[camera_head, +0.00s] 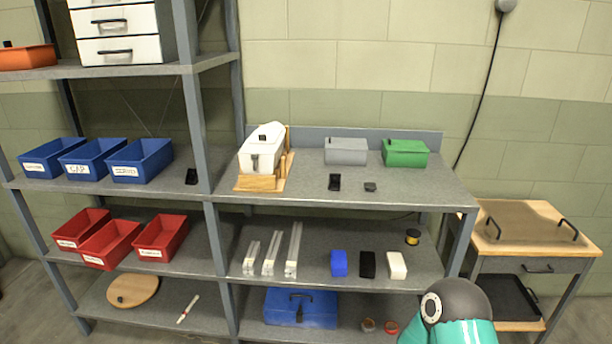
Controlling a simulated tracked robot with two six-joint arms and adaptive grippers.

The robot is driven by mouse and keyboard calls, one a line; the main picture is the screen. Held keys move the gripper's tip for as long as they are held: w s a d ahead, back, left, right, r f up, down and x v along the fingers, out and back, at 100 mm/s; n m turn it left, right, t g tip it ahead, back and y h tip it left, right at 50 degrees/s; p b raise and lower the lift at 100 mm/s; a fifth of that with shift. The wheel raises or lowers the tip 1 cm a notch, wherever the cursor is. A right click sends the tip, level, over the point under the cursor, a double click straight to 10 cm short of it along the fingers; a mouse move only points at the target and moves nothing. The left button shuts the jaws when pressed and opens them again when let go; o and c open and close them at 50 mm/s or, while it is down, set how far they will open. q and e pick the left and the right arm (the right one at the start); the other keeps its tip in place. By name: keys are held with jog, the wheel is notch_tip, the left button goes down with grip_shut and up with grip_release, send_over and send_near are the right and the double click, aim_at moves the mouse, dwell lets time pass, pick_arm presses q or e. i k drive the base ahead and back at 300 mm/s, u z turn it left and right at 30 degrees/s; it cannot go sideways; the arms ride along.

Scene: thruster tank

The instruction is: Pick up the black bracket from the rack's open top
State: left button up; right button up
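The rack's open top (420,188) is a grey surface in the middle of the view. Two small dark pieces lie on its front part. One is a black, upright-looking piece (335,182). The other is a lower, flatter dark piece (370,187) just to its right. Another small black piece (191,176) sits on the left shelf bay, right of the blue bins. Which of these is the black bracket I cannot tell for sure at this size. Neither gripper is in view; only a teal and dark part of my arm shows at the bottom right.
A rack post (197,130) rises at the left. The top's right front is clear. A wooden side table (535,240) stands to the right.

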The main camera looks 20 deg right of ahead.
aim_at(334, 185)
jog(key=u, duration=0.15)
jog(key=i, duration=1.35)
jog(key=z, duration=0.4)
